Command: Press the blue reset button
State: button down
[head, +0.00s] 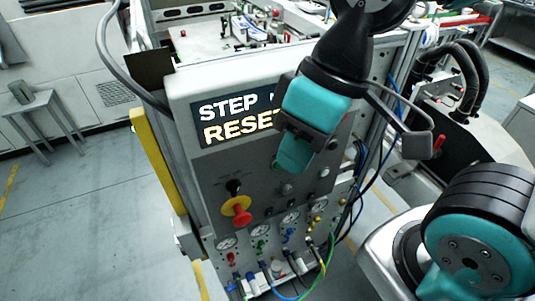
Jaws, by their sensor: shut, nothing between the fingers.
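The grey control panel (204,170) stands in the middle of the head view. Its display (224,118) reads "STEP" and "RESE", with the right part hidden behind my gripper. My gripper (291,163), with teal fingers, is shut and empty in front of the panel's upper right, pointing down. I cannot make out a blue reset button for certain; my gripper covers part of the panel. A small greyish round button (286,189) shows just below the fingertips. I cannot tell whether the fingers touch the panel.
A red knob on a yellow plate (240,214) sits at the panel's lower left, below a black switch (233,186). Gauges (290,217), small valves and coloured tubes line the bottom. Cables hang at the right. The floor (110,200) at left is clear.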

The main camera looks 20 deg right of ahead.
notch_tip(320, 180, down, 20)
jog(key=b, duration=2)
